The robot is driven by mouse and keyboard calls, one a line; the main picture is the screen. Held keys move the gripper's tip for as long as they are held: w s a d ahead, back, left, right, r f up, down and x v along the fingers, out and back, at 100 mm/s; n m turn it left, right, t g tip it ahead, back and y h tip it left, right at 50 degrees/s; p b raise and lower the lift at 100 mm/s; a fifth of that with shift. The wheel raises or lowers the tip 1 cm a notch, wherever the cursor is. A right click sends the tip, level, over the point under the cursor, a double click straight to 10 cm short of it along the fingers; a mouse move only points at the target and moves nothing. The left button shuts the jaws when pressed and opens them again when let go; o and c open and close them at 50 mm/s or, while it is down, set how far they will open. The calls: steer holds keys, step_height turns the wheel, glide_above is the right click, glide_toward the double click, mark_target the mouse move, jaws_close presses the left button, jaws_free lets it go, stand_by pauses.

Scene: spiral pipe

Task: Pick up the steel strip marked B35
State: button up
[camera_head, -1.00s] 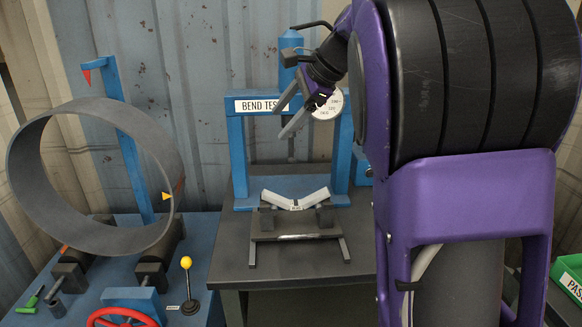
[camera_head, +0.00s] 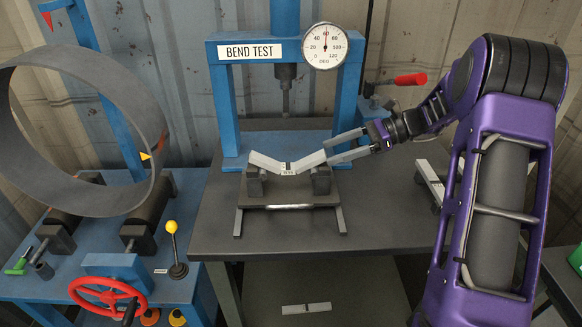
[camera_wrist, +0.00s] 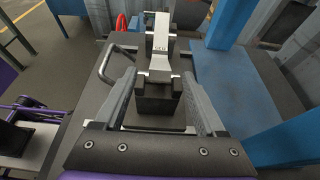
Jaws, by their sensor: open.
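A pale steel strip (camera_head: 268,163), bent in a shallow V, rests across two dark support blocks under the bend-test press. A small tag at its middle (camera_wrist: 160,49) is too small to read surely. My gripper (camera_head: 327,152) comes in from the right at the strip's right end. Its fingers are open; in the wrist view my gripper (camera_wrist: 160,78) has one finger on each side of the strip's near end (camera_wrist: 159,64). I see gaps there and no clear contact. A second pale strip (camera_head: 306,308) with a small dark tag lies low, below the table front.
The blue press frame (camera_head: 224,110) with its dial (camera_head: 325,46) and hanging ram (camera_head: 286,95) stands over and behind the strip. Left are a large grey ring (camera_head: 90,70), red handwheel (camera_head: 107,295) and yellow-knobbed lever (camera_head: 172,228). The grey table (camera_head: 385,215) is clear front right.

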mark_target(288, 166)
steer(key=b+x, duration=0.1)
steer(key=x, duration=0.9)
steer(key=shift+f, duration=0.15)
jaws_close()
stand_by(1.1)
